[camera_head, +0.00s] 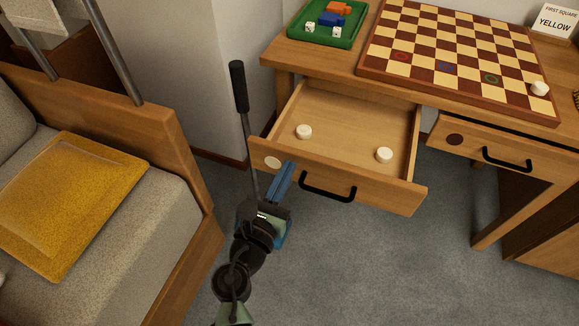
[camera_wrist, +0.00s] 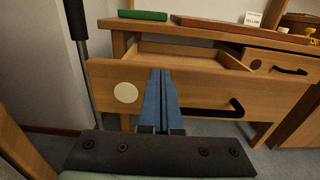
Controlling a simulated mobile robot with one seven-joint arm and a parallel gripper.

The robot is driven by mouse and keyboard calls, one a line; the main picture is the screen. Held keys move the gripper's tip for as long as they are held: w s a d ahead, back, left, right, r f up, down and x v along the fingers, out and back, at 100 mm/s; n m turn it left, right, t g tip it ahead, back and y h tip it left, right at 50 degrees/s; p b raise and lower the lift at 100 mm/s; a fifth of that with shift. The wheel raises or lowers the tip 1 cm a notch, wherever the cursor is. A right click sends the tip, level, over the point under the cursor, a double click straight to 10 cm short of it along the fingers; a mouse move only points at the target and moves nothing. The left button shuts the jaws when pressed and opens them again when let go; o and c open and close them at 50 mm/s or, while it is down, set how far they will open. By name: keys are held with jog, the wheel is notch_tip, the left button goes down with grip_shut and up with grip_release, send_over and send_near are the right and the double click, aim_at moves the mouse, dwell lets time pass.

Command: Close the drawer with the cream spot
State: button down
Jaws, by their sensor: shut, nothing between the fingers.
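The drawer with the cream spot (camera_head: 398,193) is pulled out from the desk. Its cream spot (camera_head: 272,163) is on the left of its front, and a black handle (camera_head: 328,187) is at the middle. Two white checkers, one at the left (camera_head: 304,131) and one at the right (camera_head: 384,155), lie inside. My gripper (camera_head: 288,168) is shut and empty, its blue fingers pointing at the drawer front between the spot and the handle. In the wrist view the fingertips (camera_wrist: 161,74) overlap the front, right of the cream spot (camera_wrist: 126,92). I cannot tell whether they touch it.
A second drawer with a dark spot (camera_head: 454,140) is at the right. A checkerboard (camera_head: 450,55) and a green tray (camera_head: 322,38) are on the desk. A dark-topped pole (camera_head: 239,85) stands left of the drawer.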

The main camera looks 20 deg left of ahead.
jog(key=shift+w, duration=0.95)
